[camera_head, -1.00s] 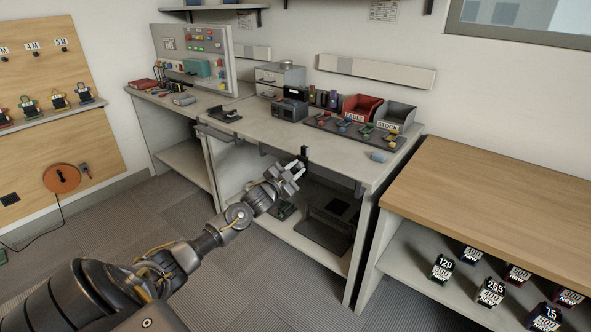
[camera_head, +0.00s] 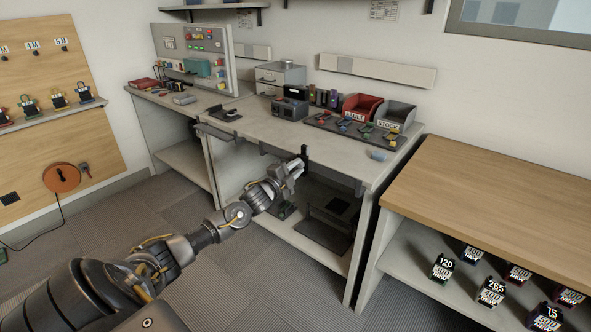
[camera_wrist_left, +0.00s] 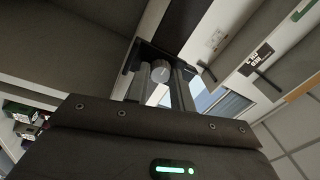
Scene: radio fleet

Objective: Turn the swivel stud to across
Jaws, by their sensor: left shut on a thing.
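The swivel stud is a small grey round knob in the left wrist view (camera_wrist_left: 160,71), between my left gripper's fingers. It is on a dark mount (camera_head: 304,152) at the front edge of the grey workbench. My left gripper (camera_head: 297,167) is at that front edge, and its fingers also show in the left wrist view (camera_wrist_left: 162,88), shut on the stud. In the head view the gripper hides the stud, so its turn is hard to tell there. My right gripper is not in view.
The grey workbench (camera_head: 262,130) carries a dark radio (camera_head: 291,105), a red bin (camera_head: 361,107), a grey bin (camera_head: 397,116) and a dark tray. A dark frame (camera_head: 325,227) stands on the shelf below. A wooden-topped bench (camera_head: 490,195) stands to the right.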

